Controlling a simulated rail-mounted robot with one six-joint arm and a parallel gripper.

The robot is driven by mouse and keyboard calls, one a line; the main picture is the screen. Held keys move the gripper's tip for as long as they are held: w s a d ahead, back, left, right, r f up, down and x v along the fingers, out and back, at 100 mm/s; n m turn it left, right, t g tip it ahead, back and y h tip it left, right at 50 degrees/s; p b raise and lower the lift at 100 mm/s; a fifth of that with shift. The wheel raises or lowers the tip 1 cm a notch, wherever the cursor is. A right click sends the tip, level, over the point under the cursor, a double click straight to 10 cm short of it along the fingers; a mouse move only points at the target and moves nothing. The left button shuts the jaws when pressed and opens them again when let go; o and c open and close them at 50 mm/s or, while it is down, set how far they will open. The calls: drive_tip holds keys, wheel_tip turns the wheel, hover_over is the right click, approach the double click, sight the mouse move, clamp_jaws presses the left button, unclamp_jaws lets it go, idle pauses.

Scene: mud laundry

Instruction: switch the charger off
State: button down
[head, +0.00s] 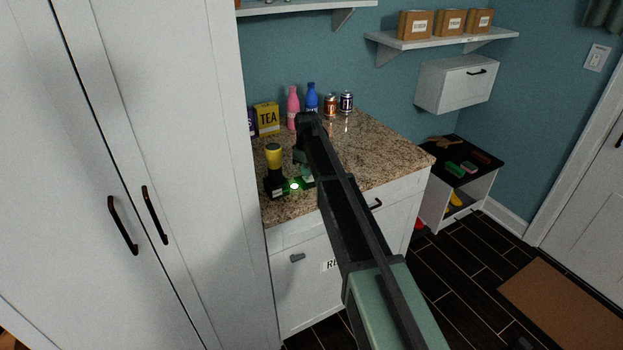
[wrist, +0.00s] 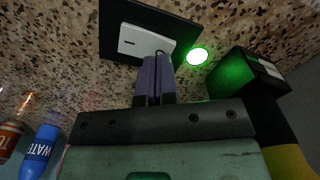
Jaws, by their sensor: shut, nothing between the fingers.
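The charger looks like a low black base (wrist: 113,27) on the granite counter in the wrist view. A white part with a small dark slot (wrist: 143,42), which may be its switch, sits on top. A round green light (wrist: 197,56) glows at its right edge; the glow also shows in the head view (head: 294,187). My gripper (wrist: 157,62) is shut and empty, its fingertips over the base's near edge, close to the white part. I cannot tell if they touch. In the head view my arm hides most of the base and fingers.
A black and yellow device (head: 274,170) stands left of the light, close to my gripper. The counter's right part (head: 385,150) is clear.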

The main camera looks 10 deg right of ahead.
sight(307, 179)
drive_tip(key=shift+f+b, duration=0.8)
drive_tip(key=shift+f, duration=0.05)
drive_tip(key=shift+r, duration=0.1)
wheel_tip(307, 179, up, 7)
drive_tip(key=p, duration=0.7)
drive_tip(key=shift+r, duration=0.1)
drive_tip(key=shift+s+m, duration=0.1)
drive_tip(key=shift+m, duration=0.5)
drive_tip(key=s+m, duration=0.8)
drive_tip(key=s, duration=3.2)
